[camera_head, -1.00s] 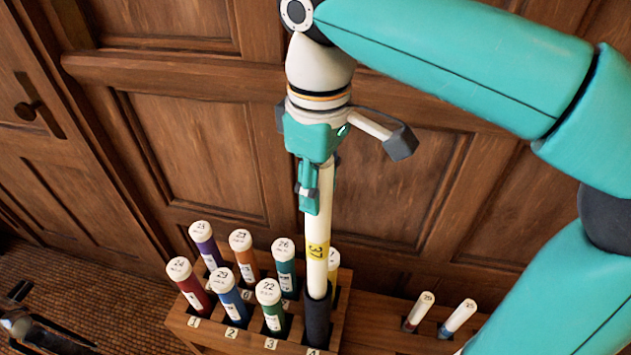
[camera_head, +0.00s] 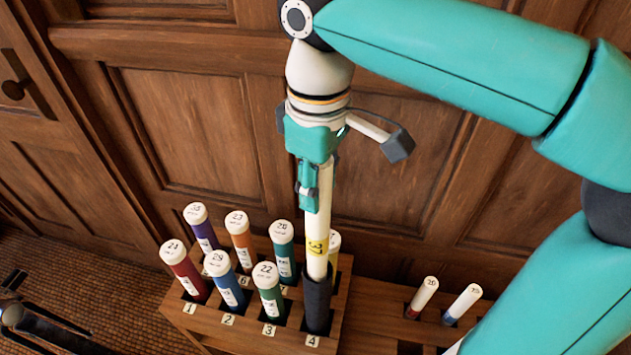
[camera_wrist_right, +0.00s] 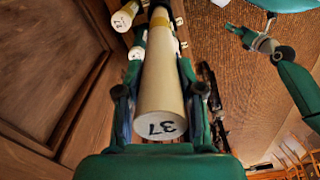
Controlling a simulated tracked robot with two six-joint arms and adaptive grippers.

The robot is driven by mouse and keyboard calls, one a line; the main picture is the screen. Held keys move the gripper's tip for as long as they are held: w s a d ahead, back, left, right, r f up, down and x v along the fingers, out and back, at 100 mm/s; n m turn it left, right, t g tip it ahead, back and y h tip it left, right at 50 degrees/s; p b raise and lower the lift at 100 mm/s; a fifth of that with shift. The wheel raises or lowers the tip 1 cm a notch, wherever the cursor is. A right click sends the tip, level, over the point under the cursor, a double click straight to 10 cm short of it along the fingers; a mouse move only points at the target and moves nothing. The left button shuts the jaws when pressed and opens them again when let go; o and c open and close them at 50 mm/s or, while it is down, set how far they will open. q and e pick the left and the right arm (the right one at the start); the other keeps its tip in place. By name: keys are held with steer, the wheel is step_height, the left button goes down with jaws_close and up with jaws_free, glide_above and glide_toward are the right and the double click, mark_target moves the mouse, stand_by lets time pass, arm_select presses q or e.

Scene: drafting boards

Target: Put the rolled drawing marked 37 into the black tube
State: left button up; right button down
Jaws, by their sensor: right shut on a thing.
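The rolled drawing marked 37 (camera_head: 318,222) is a cream roll with a yellow band, upright below my right gripper (camera_head: 308,190). My right gripper is shut on its upper part; the wrist view shows the marked end (camera_wrist_right: 160,124) between the fingers. The black tube (camera_head: 317,305) stands in the rack at the slot labelled 4. The roll's lower end meets the tube's mouth and looks to be inside it; how deep is hidden. A teal arm with what looks like my left gripper (camera_wrist_right: 240,34) shows small in the right wrist view, its fingers unclear.
The wooden rack (camera_head: 228,336) holds several capped coloured tubes close to the left of the black tube. A pale-capped tube (camera_head: 335,243) stands just behind it. Two slim rolls (camera_head: 422,298) (camera_head: 462,304) stand in a lower holder to the right. A panelled wooden wall rises behind.

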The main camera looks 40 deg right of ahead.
steer(key=c, duration=0.7)
jaws_free()
steer(key=shift+o, duration=0.2)
steer(key=shift+r, duration=3.7)
